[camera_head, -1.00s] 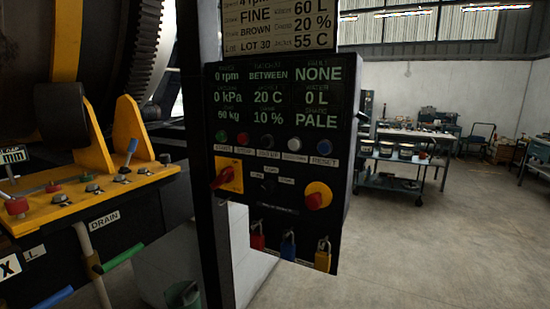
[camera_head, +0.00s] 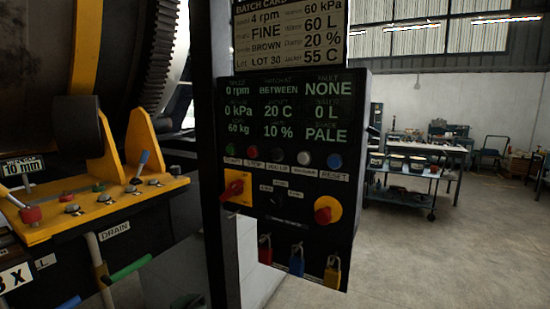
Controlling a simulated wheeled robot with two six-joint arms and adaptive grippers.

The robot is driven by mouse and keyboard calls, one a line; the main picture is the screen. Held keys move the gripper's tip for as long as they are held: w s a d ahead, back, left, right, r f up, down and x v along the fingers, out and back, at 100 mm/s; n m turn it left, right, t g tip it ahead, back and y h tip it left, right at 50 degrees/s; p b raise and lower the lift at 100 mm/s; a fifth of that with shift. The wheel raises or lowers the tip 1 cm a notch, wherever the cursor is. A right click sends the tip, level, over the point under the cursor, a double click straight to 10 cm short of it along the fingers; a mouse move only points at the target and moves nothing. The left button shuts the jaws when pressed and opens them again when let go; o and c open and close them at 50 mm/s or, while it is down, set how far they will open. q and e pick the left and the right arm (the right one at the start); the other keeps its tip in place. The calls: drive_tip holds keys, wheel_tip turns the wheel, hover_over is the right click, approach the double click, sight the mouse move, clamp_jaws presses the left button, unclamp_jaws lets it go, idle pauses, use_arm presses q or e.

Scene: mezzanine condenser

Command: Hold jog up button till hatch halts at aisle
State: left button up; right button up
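The black control panel (camera_head: 290,215) faces me near the middle. Its row of buttons has green, red, black, white and blue caps. The black jog up button (camera_head: 277,155) is in the middle of the row, above a label that reads JOG UP. The panel display (camera_head: 290,110) reads 0 rpm, BETWEEN in the top middle field, and NONE. The large dark drum (camera_head: 40,50) with a toothed ring fills the upper left; I cannot make out the hatch on it. Neither of my grippers is in view.
A red rotary switch on a yellow plate (camera_head: 238,188), another red knob (camera_head: 328,210) and hanging padlocks (camera_head: 297,260) sit below the buttons. A yellow valve shelf (camera_head: 100,208) is at left. A cart (camera_head: 408,180) stands behind on clear floor at right.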

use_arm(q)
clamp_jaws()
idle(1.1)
